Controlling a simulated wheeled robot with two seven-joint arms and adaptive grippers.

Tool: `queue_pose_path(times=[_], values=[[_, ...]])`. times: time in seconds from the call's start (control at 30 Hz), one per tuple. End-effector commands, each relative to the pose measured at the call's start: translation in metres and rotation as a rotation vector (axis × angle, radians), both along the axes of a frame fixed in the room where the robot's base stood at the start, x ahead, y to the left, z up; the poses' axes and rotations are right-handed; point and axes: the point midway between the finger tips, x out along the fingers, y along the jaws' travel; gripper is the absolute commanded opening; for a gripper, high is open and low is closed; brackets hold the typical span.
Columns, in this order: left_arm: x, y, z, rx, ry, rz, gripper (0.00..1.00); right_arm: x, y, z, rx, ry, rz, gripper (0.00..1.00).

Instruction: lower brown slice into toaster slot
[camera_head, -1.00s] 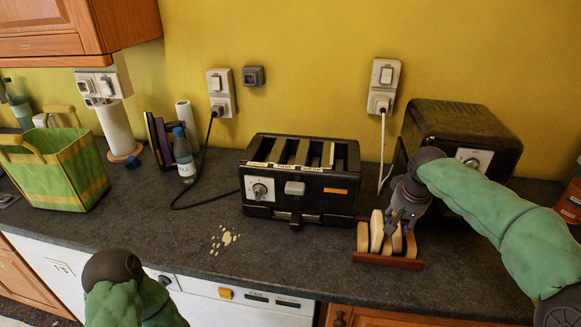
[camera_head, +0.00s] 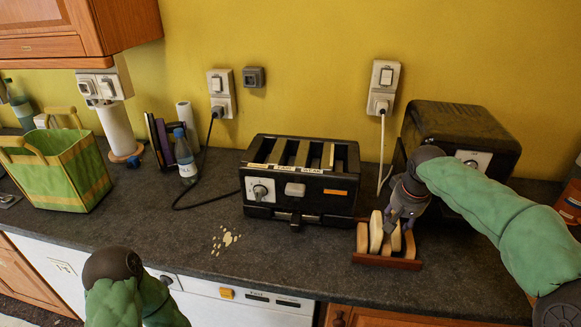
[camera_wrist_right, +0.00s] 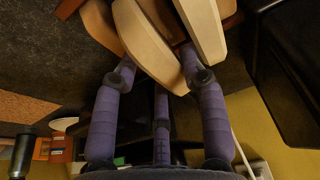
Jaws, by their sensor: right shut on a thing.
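The toaster (camera_head: 300,180) is black, with several long slots open on top and a dial on its front. To its right, a reddish-brown wooden rack (camera_head: 388,261) holds upright bread slices, among them a pale one (camera_head: 376,230) at its left. My right gripper (camera_head: 396,225) reaches down into the rack and is shut on a tan slice; the wrist view shows this slice (camera_wrist_right: 150,45) between its fingers (camera_wrist_right: 161,80). Another slice (camera_wrist_right: 206,28) is close beside it. I cannot tell clearly which slice is the brown one. My left gripper is not in view; only my left arm shows.
A black box-shaped appliance (camera_head: 460,130) stands behind my right arm. A bottle (camera_head: 185,158) and a green bag (camera_head: 62,170) are at the left. Pale crumbs or spots (camera_head: 225,240) mark the counter before the toaster. The space above the slots is clear.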

Motion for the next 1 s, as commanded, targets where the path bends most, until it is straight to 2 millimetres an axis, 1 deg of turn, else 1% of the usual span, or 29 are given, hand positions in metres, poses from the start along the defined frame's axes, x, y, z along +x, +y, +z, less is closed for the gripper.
queue_pose_path(times=[0.03,0.23,0.67,0.7,1.0], values=[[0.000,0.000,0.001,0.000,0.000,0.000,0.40,0.001,0.003,0.002,0.008,-0.004,-0.001,0.09],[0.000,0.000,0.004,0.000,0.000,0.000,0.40,0.001,0.003,0.005,0.007,-0.005,-0.001,0.09],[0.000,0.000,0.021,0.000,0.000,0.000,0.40,0.001,0.002,0.024,0.006,-0.004,-0.001,0.07],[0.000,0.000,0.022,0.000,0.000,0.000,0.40,0.001,0.002,0.026,0.005,-0.004,-0.001,0.00],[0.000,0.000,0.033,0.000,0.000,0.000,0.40,0.001,0.000,0.038,0.002,-0.003,-0.001,0.00]])
